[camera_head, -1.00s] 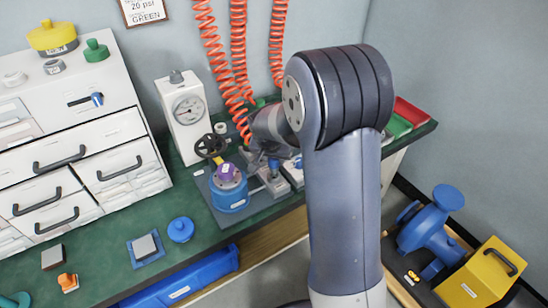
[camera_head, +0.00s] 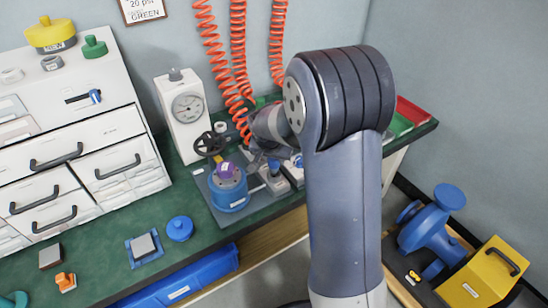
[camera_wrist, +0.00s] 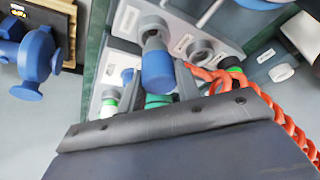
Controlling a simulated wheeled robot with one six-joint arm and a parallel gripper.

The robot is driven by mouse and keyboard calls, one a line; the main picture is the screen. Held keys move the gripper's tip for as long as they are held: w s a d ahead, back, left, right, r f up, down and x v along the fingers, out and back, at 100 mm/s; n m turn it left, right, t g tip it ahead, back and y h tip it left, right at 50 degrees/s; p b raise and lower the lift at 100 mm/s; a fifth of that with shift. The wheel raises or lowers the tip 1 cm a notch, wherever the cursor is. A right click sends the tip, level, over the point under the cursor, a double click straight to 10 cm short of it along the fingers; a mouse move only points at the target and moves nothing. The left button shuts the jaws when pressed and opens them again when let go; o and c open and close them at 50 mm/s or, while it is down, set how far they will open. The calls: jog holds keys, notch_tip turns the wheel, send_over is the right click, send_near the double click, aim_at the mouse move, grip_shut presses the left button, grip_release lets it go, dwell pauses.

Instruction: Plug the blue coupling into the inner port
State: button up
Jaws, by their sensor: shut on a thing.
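The blue coupling (camera_wrist: 158,70) is between the two fingers of my gripper (camera_wrist: 161,88) in the wrist view. My gripper is shut on it. A grey stub (camera_wrist: 153,30) on a light grey labelled block (camera_wrist: 128,20) lines up with the coupling's far end. They look touching or very close; I cannot tell whether the coupling is seated. A teal-green part shows behind the coupling, between the fingers. In the head view, a small blue piece (camera_head: 274,164) shows below my wrist at the bench fixture, and my fingers are too small to make out.
A blue pot with a purple top (camera_head: 228,188), a black handwheel (camera_head: 209,144) and a white gauge box (camera_head: 186,115) stand left of my gripper. Orange coiled hoses (camera_head: 238,60) hang close behind it. A blue cap (camera_head: 180,229) lies on the green bench.

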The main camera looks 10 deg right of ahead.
jog(key=shift+f+b, duration=1)
jog(key=shift+f, duration=0.1)
jog(key=o, duration=1.1)
jog(key=p+v, duration=0.2)
jog(key=v, duration=0.9)
jog(key=shift+f, duration=0.15)
jog(key=b+x, duration=0.2)
jog(key=x, duration=0.8)
jog(key=shift+w+d+f, duration=0.1)
jog(key=shift+f, duration=0.1)
jog(key=shift+r+p, duration=0.4)
jog(key=shift+p, duration=0.1)
jog(key=shift+f, duration=0.15)
